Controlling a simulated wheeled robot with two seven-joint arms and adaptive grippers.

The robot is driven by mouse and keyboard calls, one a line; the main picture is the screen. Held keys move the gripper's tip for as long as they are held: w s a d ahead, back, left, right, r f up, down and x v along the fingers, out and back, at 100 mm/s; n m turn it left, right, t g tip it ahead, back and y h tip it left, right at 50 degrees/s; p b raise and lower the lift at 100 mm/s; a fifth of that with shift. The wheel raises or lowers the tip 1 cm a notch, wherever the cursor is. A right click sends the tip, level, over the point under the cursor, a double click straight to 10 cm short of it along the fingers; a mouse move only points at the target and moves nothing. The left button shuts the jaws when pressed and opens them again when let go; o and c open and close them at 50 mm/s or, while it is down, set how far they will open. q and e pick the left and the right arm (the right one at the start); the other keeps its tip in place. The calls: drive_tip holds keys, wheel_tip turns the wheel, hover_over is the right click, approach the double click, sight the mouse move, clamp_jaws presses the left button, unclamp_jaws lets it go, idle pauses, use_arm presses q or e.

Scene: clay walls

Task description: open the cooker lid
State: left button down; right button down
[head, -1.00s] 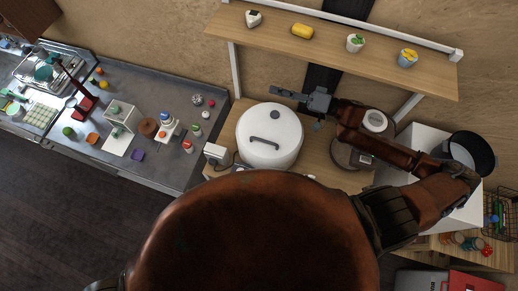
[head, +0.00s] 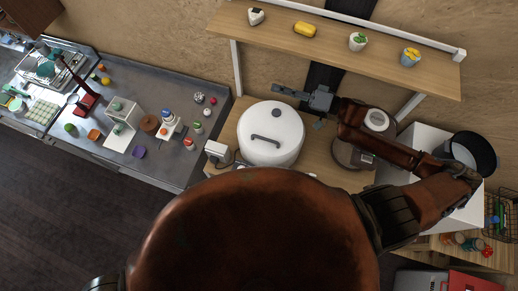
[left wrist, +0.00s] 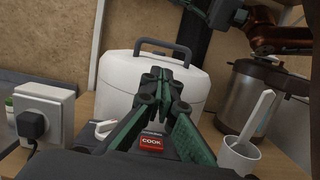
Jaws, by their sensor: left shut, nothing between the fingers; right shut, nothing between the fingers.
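The cooker (head: 285,151) is white and round, and its lid (head: 270,119) is down, with a dark handle (head: 267,139) across the top. In the left wrist view the cooker (left wrist: 118,85) stands upright behind a red COOK button (left wrist: 152,142) at its front base. My left gripper (left wrist: 162,72) is shut and empty, its fingers pointing at the cooker's front below the handle; contact cannot be told. It is hidden in the head view. My right gripper (head: 277,87) is shut and empty, behind the cooker, apart from the lid.
A metal pot (left wrist: 245,90) and a white cup with a utensil (left wrist: 240,153) stand right of the cooker. A socket box with a plug (left wrist: 40,115) is at left. A wooden shelf (head: 340,51) runs above. A black pot (head: 486,150) is at far right.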

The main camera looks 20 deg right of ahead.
sight(260, 152)
use_arm(q)
drive_tip(key=x, duration=1)
drive_tip(key=shift+w+r, duration=0.15)
drive_tip(key=shift+r, duration=0.05)
drive_tip(key=shift+w+d+r, duration=0.15)
drive_tip(key=shift+r, duration=0.6)
use_arm(e)
drive_tip(key=c, duration=2.6)
unclamp_jaws()
drive_tip(key=shift+c, duration=0.2)
drive_tip(key=o, duration=0.6)
